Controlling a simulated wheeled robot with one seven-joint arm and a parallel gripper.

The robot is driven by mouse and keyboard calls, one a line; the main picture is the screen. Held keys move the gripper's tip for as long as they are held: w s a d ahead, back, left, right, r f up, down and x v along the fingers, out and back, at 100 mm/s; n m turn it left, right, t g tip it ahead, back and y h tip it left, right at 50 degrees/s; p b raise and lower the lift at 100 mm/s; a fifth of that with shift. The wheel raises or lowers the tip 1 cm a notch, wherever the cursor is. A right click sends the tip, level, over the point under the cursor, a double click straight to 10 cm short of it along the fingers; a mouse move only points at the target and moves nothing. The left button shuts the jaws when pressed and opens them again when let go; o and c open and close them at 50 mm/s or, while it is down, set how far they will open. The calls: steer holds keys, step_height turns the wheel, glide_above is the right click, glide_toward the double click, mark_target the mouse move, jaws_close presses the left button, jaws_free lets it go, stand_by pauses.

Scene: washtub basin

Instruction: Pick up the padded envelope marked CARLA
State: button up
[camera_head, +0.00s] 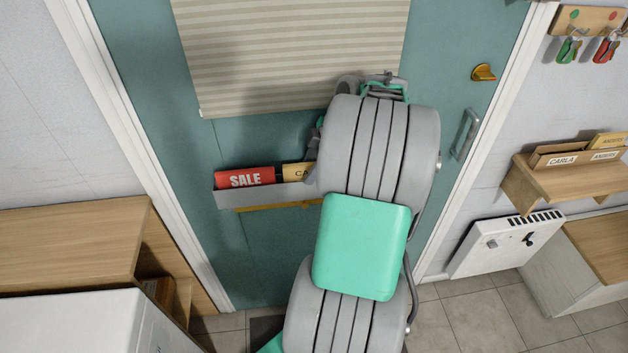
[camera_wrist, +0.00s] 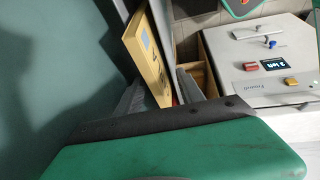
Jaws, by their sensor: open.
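A yellow-tan padded envelope (camera_head: 296,172) stands in the grey rack on the teal door in the head view. Only the letters "CA" show; my arm hides the rest. In the wrist view an envelope (camera_wrist: 147,55) of that colour stands tilted and edge-on, its marking not readable. My gripper (camera_wrist: 160,88) is open there, with one grey finger on either side of the envelope's lower part. I cannot tell whether either finger touches it. In the head view my arm hides most of the gripper.
A red SALE packet (camera_head: 245,178) stands left of the envelope in the rack (camera_head: 232,198). A wall shelf (camera_head: 567,178) at right holds a sorter labelled CARLA and ANDERS. A striped blind (camera_head: 290,50) hangs above the rack. A wooden cabinet (camera_head: 70,240) stands at left.

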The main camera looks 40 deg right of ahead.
steer(key=shift+c, duration=0.2)
steer(key=shift+s+d, duration=0.1)
steer(key=shift+d, duration=0.1)
steer(key=c, duration=0.3)
steer(key=shift+a, duration=0.1)
steer(key=c, duration=0.5)
jaws_close()
